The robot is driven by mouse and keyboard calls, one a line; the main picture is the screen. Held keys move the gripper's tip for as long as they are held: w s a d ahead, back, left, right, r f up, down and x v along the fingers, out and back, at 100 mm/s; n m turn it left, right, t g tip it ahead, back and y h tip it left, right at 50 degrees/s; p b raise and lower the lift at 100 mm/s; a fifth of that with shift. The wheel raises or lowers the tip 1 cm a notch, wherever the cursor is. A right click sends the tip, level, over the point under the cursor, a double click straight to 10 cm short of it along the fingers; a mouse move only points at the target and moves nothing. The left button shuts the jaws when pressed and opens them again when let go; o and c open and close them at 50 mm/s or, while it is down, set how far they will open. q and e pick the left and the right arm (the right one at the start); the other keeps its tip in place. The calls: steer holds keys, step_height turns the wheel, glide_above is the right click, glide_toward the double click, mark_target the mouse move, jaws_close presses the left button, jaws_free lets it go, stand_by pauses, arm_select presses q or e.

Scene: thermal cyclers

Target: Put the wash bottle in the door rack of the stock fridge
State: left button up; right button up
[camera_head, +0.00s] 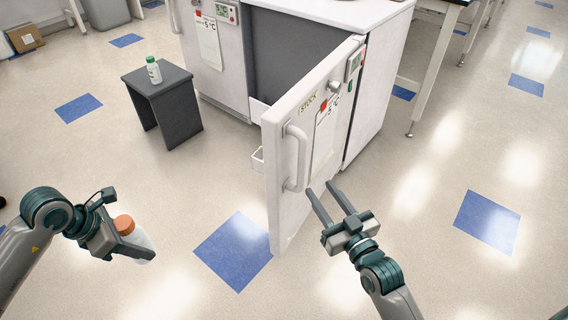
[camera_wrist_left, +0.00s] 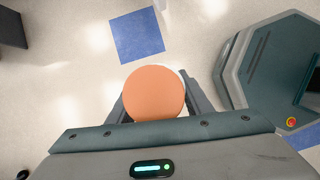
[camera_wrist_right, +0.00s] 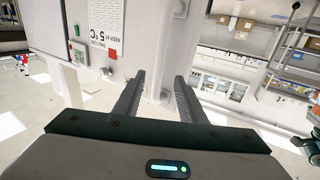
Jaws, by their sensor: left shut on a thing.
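My left gripper (camera_head: 122,243) is shut on a white bottle with an orange cap (camera_head: 124,225), held upright above the floor at the lower left. In the left wrist view the orange cap (camera_wrist_left: 155,92) sits between the fingers and hides most of the bottle. The stock fridge door (camera_head: 300,150), labelled STOCK, stands open in the middle. Part of a white door rack (camera_head: 257,160) shows at its left edge; the rest is hidden behind the door. My right gripper (camera_head: 326,203) is open and empty, just in front of the door's outer face near the vertical handle (camera_head: 297,160).
A dark stool (camera_head: 172,99) with a small green-capped bottle (camera_head: 153,70) stands left of the fridge. A second closed fridge unit (camera_head: 212,60) is beside the open one. The floor between the left gripper and the door is clear.

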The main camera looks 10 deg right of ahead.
mark_target(304, 166)
steer(key=shift+w, duration=0.1)
steer(key=x, duration=1.2)
steer(key=shift+b, duration=0.4)
jaws_close()
